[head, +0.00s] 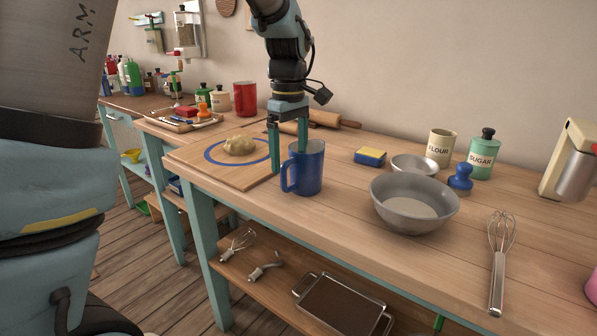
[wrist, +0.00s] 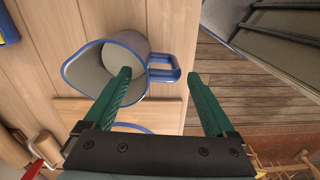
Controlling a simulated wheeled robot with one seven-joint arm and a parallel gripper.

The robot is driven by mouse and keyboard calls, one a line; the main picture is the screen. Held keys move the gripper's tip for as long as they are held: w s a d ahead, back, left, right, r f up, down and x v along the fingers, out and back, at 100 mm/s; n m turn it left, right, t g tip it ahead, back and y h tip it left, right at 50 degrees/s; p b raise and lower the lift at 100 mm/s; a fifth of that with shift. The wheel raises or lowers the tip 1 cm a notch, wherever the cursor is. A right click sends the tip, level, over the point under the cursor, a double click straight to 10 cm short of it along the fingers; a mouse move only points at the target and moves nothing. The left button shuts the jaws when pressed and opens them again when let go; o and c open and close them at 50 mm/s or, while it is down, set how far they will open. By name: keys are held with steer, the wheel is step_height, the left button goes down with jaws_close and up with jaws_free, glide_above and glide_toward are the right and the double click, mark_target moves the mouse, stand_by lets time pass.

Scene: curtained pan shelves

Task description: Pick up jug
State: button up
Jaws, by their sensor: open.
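The jug (head: 311,172) is blue outside and grey inside, with a handle on its left side in the head view. It stands upright on the wooden worktop. In the wrist view I look down into the jug (wrist: 92,73), its spout to the left and its handle to the right. My gripper (head: 289,152) is open and points down at the jug. In the wrist view the gripper (wrist: 159,75) has one finger over or inside the jug's mouth and the other outside, past the handle. The handle lies between the fingers; contact cannot be told.
A board (head: 190,161) with dough (head: 239,146) lies left of the jug. A grey bowl (head: 413,204) stands to its right, a sponge (head: 370,156) and rolling pin (head: 335,119) behind. A whisk (head: 499,258) lies further right. The worktop's front edge is close to the jug.

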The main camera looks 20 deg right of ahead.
mark_target(289, 187)
steer(key=f, duration=0.2)
steer(key=f+p, duration=0.1)
steer(key=f, duration=0.2)
steer(key=shift+s+a+f, duration=0.2)
steer(key=shift+a+f, duration=0.1)
steer(key=shift+f, duration=0.7)
steer(key=shift+c, duration=0.3)
jaws_close()
